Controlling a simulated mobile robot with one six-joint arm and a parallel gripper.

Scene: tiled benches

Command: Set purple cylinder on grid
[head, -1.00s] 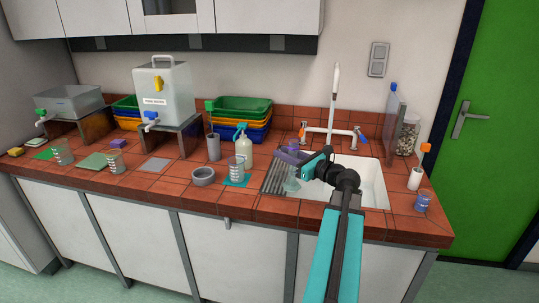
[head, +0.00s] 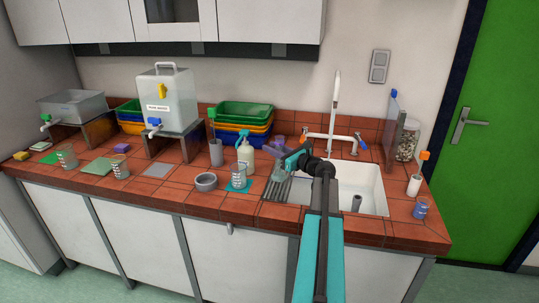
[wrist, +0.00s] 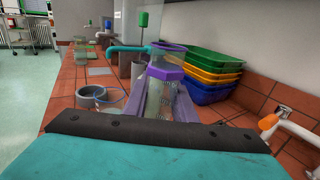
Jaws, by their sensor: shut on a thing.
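The purple cylinder (wrist: 160,100) is a clear graduated cylinder with a purple collar. In the wrist view it stands between the lavender fingers of my gripper (wrist: 168,108), which are shut on it. In the head view my gripper (head: 283,156) is at the left side of the sink, near the ribbed grey draining grid (head: 275,190). The cylinder's lower part looks to be above or at the grid; I cannot tell whether it touches.
The white sink (head: 365,185) is right of the grid. A soap bottle (head: 245,158), a beaker (head: 238,178) and a grey ring (head: 205,182) stand to the left. Stacked bins (head: 243,112) and a tap (head: 335,137) are behind.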

